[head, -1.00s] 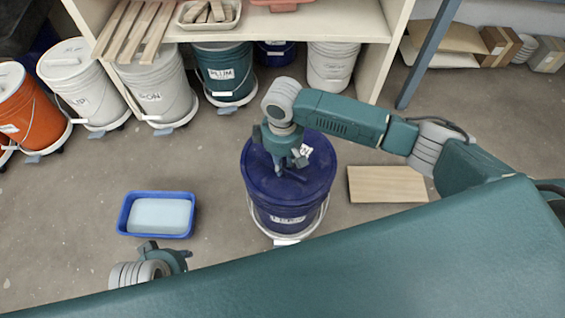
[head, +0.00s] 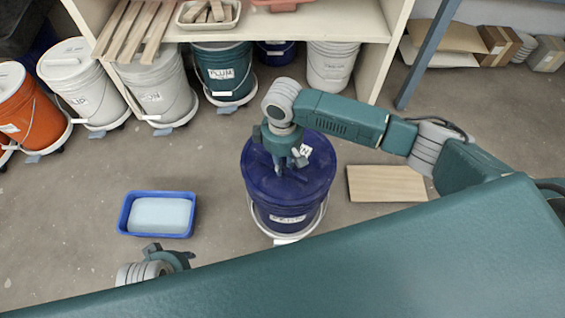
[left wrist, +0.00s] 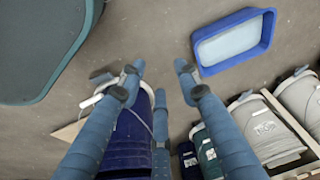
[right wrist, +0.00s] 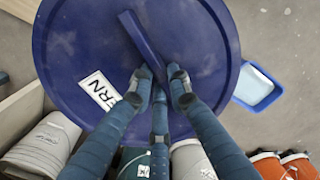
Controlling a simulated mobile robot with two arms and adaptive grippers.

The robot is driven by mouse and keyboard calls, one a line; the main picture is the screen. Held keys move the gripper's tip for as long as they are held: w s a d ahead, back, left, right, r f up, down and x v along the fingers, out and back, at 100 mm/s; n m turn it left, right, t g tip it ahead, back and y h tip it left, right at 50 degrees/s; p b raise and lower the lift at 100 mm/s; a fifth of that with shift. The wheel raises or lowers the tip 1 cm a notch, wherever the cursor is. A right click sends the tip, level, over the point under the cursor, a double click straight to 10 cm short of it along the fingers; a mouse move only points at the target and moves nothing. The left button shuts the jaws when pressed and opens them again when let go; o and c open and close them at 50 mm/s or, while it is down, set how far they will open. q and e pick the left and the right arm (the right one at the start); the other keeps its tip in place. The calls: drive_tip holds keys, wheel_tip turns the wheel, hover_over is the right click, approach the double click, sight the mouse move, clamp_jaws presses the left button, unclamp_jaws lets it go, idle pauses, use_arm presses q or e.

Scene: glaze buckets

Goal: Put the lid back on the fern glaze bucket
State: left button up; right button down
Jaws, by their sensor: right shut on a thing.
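The fern glaze bucket (head: 288,215) is dark blue with a white label and stands on the floor mid-picture in the head view. Its blue lid (head: 262,180) lies over the bucket top and looks level; I cannot tell whether it is pressed fully down. In the right wrist view the lid (right wrist: 90,40) shows a raised bar handle (right wrist: 138,38) and a label ending in "RN". My right gripper (right wrist: 160,80) is shut on that handle; it also shows in the head view (head: 283,165). My left gripper (left wrist: 158,78) is open and empty, low left in the head view (head: 180,257).
A blue tub (head: 128,212) with a pale block stands left of the bucket. A wooden board (head: 387,184) lies to its right. Shelving (head: 330,25) with several buckets is behind; an orange bucket (head: 30,115) is far left. Floor around the fern bucket is mostly clear.

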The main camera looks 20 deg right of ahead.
use_arm(q)
drive_tip(key=shift+w+r, duration=0.1)
drive_tip(key=shift+w, duration=0.05)
idle(0.3)
use_arm(e)
drive_tip(key=shift+f, duration=0.15)
use_arm(q)
drive_tip(key=shift+f, duration=0.55)
drive_tip(key=shift+f, duration=0.1)
drive_tip(key=shift+s+f+p, duration=0.2)
drive_tip(key=shift+f+p, duration=0.05)
drive_tip(key=shift+p, duration=0.05)
use_arm(e)
drive_tip(key=shift+f, duration=0.15)
use_arm(q)
drive_tip(key=shift+f, duration=0.1)
use_arm(e)
drive_tip(key=shift+f, duration=0.1)
use_arm(q)
drive_tip(key=shift+f, duration=0.2)
